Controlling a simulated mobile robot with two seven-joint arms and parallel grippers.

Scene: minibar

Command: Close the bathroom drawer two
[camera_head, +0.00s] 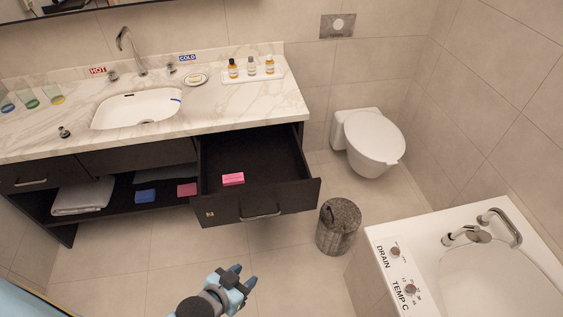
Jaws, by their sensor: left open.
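The bathroom drawer (289,203) is the dark drawer at the right end of the vanity, and it is pulled well out. Its front has a metal handle (261,215) and a small label (210,214) at the left. A pink box (233,179) lies inside it. My left gripper (242,278) is open and empty, low in the picture in front of the drawer front and apart from it. My right gripper is not in view.
The marble vanity top (250,112) overhangs the drawer. A trash bin (338,226) stands just right of the drawer, with a toilet (372,140) behind. A bathtub (386,226) fills the lower right. The floor (170,247) left of my gripper is clear.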

